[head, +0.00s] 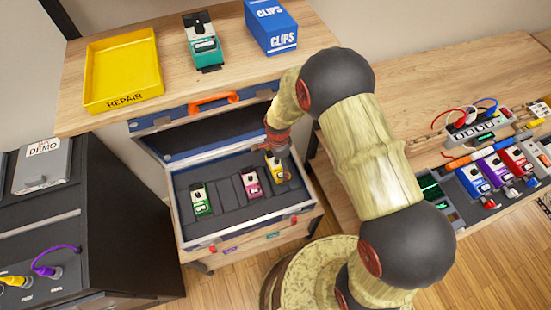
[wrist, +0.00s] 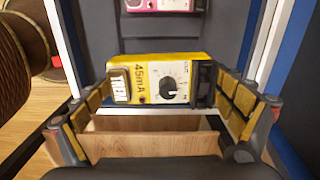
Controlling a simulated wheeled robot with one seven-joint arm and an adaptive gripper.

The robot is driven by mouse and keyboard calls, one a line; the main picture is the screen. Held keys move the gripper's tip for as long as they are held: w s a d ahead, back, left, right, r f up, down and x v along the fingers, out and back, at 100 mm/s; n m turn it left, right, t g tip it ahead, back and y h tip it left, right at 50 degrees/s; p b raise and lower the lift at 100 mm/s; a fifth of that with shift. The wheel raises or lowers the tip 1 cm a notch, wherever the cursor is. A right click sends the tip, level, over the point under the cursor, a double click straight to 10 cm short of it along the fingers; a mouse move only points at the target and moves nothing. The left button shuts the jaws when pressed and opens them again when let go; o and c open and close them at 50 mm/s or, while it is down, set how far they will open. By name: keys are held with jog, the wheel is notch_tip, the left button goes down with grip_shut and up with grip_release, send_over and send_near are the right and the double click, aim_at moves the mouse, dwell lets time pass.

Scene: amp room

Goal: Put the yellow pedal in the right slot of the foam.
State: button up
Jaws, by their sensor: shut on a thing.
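My gripper (head: 278,148) is shut on the yellow pedal (head: 284,174), over the right end of the foam (head: 229,198) in the open case. In the wrist view the yellow pedal (wrist: 160,80) sits between my two fingers, its dial, white switch block and "45mA" label facing the camera. The case's pale rim shows just beyond it. I cannot tell whether the pedal touches the foam or hangs above it. The right slot is largely hidden under the pedal and gripper. A green pedal (head: 201,200) stands in the foam's left part and a pink pedal (head: 251,182) right of its middle.
The case lid (head: 205,136) stands open behind the foam. Above are a yellow REPAIR tray (head: 124,70), a teal pedal (head: 204,45) and a blue CLIPS box (head: 270,25). Blue, purple and red pedals (head: 515,160) stand on the right bench. A dark cabinet (head: 45,215) is at left.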

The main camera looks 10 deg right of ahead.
jog(key=shift+w+a+f+m, duration=0.15)
jog(key=shift+w+f+m, duration=0.05)
jog(key=shift+m, duration=0.1)
jog(key=shift+f+b, duration=2.45)
jog(key=shift+f, duration=0.9)
jog(key=shift+f, duration=0.8)
jog(key=shift+s+f, duration=0.15)
dwell(0.4)
jog(key=o, duration=1.2)
jog(key=shift+r+p, duration=2.6)
jog(key=shift+r, duration=0.95)
